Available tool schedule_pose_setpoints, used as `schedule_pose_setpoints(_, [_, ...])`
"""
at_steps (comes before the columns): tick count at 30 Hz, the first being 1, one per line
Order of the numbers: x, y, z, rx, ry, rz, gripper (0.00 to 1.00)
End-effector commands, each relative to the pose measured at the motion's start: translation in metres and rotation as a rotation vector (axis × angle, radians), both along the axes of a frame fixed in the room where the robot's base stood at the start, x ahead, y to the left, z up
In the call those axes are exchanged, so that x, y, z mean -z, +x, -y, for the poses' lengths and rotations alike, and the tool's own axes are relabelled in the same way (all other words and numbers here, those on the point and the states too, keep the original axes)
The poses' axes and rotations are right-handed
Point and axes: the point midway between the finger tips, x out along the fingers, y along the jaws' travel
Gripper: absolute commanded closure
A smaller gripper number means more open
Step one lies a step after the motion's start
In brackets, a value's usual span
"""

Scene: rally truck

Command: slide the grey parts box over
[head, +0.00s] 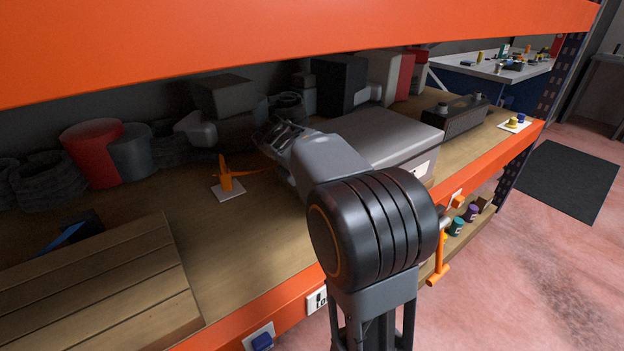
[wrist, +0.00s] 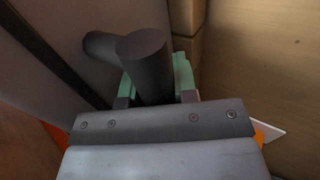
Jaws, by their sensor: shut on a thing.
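The grey parts box (head: 385,135) sits on the wooden shelf, partly hidden behind my arm. My gripper (head: 283,138) is at its left end, with the fingers partly hidden in the head view. In the wrist view, the box's grey face (wrist: 45,55) fills the left side. A dark round handle (wrist: 145,60) stands out beside that face, between the green pads of my gripper (wrist: 158,85). The jaws are shut on this handle.
An orange part on a white card (head: 228,188) stands left of my gripper. A slatted wooden crate (head: 95,285) lies at the front left. Bins and coiled tyres line the back. A dark box (head: 455,115) stands right of the grey box. The orange beam (head: 285,312) edges the shelf.

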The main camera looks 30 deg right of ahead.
Motion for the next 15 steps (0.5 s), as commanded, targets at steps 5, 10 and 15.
schedule_pose_setpoints(5, [-0.0007, -0.0005, 0.0003, 0.003, -0.001, 0.000, 0.58])
schedule_pose_setpoints(10, [-0.0004, -0.0002, 0.0003, 0.001, -0.001, 0.000, 0.43])
schedule_pose_setpoints(15, [-0.0005, -0.0001, 0.0004, 0.001, -0.001, 0.000, 0.43])
